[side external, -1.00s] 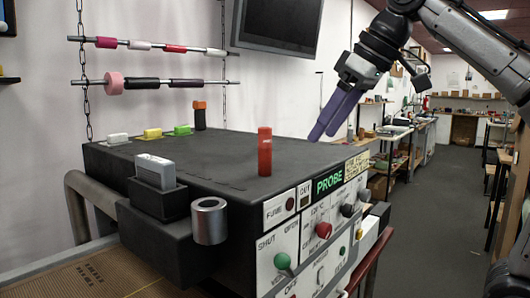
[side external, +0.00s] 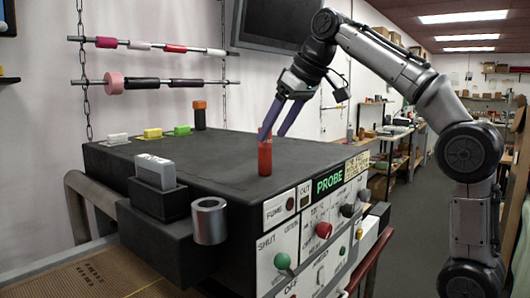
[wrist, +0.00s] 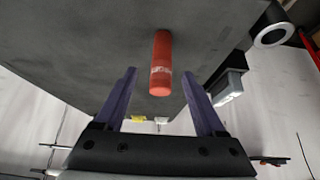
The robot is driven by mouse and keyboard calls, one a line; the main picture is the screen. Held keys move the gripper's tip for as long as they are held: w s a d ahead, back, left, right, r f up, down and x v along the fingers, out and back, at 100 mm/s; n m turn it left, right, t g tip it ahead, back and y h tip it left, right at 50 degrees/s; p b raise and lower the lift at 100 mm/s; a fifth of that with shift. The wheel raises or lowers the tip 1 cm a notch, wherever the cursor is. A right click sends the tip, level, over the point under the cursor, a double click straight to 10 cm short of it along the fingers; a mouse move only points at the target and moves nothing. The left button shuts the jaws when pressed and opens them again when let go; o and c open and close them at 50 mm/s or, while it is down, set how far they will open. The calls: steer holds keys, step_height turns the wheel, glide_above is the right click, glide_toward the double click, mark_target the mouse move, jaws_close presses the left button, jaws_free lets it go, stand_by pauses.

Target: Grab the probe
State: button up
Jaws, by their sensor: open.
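A red cylinder (side external: 265,153), which may be the probe, stands upright on the dark top of a box-shaped console (side external: 215,165). A lit green PROBE label (side external: 329,183) is on the console's front. My gripper (side external: 275,133) is open, its purple fingers slanting down at the cylinder's upper part. One fingertip overlaps the cylinder's top in the side view. In the wrist view the cylinder (wrist: 161,60) appears between the two spread fingertips (wrist: 158,73), with gaps on both sides. I cannot tell how far the fingers reach around it. Nothing is gripped.
A grey block in a black holder (side external: 158,197) and a metal ring (side external: 209,221) are at the left front. Most of the top is clear.

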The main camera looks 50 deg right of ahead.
mark_target(265, 152)
steer(key=shift+x, duration=4.2)
steer(key=shift+a, duration=0.15)
steer(key=shift+s, duration=0.1)
jaws_close()
